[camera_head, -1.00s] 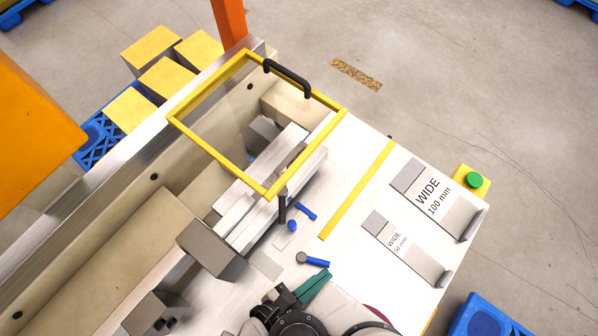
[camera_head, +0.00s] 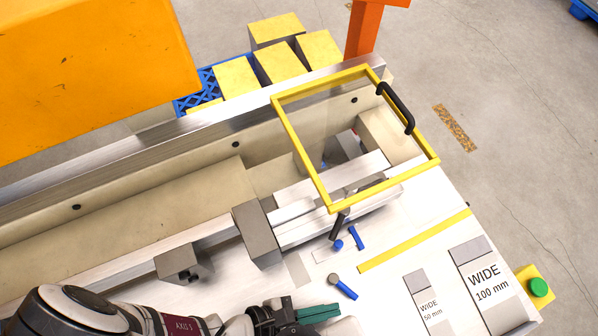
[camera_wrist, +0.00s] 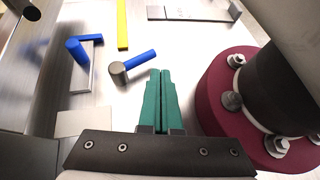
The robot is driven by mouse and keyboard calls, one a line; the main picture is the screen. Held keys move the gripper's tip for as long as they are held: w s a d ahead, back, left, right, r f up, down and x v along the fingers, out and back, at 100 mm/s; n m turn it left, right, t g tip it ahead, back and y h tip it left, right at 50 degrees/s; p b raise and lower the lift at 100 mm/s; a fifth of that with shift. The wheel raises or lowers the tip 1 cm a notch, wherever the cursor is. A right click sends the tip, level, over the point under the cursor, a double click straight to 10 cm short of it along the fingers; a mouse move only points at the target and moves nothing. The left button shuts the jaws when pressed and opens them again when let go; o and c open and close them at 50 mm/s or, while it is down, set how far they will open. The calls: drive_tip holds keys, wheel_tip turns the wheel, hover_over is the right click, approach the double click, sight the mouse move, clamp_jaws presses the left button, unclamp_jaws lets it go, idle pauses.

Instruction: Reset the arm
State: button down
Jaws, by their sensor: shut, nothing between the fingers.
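My gripper (camera_head: 318,313) shows at the bottom of the head view, low over the white table top. Its green fingers are shut together with nothing between them, and they also show in the wrist view (camera_wrist: 161,75). A blue-handled tool with a grey round head (camera_head: 342,287) lies on the table just beyond the fingertips, apart from them. In the wrist view this tool (camera_wrist: 133,66) lies up and to the left of the fingers. My arm comes in from the lower left of the head view.
A yellow-framed clear guard (camera_head: 435,161) with a black handle stands over the metal rails. Blue levers (camera_head: 357,238) are beside it. Plates marked WIDE 50 mm (camera_head: 428,305) and WIDE 100 mm (camera_head: 485,283) lie right, near a green button (camera_head: 539,287). A grey block (camera_head: 257,233) sits on the rails.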

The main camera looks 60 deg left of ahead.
drive_tip(key=v, duration=1.2)
drive_tip(key=w+a+r+m+g+h, duration=0.2)
drive_tip(key=w+r+m+g, duration=0.15)
drive_tip(key=m+g, duration=0.65)
drive_tip(key=w+a+r+m+g+h, duration=0.25)
drive_tip(key=w+m+g, duration=0.2)
drive_tip(key=m, duration=0.95)
drive_tip(key=w+d+r+m+t+y, duration=0.1)
drive_tip(key=w+d+r+m+y, duration=0.3)
drive_tip(key=d+m, duration=0.3)
drive_tip(key=w+d+r+m+t+y, duration=0.2)
drive_tip(key=w+d+r+m+y, duration=0.2)
drive_tip(key=w+d+m, duration=0.3)
drive_tip(key=d+m+y, duration=0.1)
drive_tip(key=d, duration=0.2)
drive_tip(key=shift+w, duration=0.25)
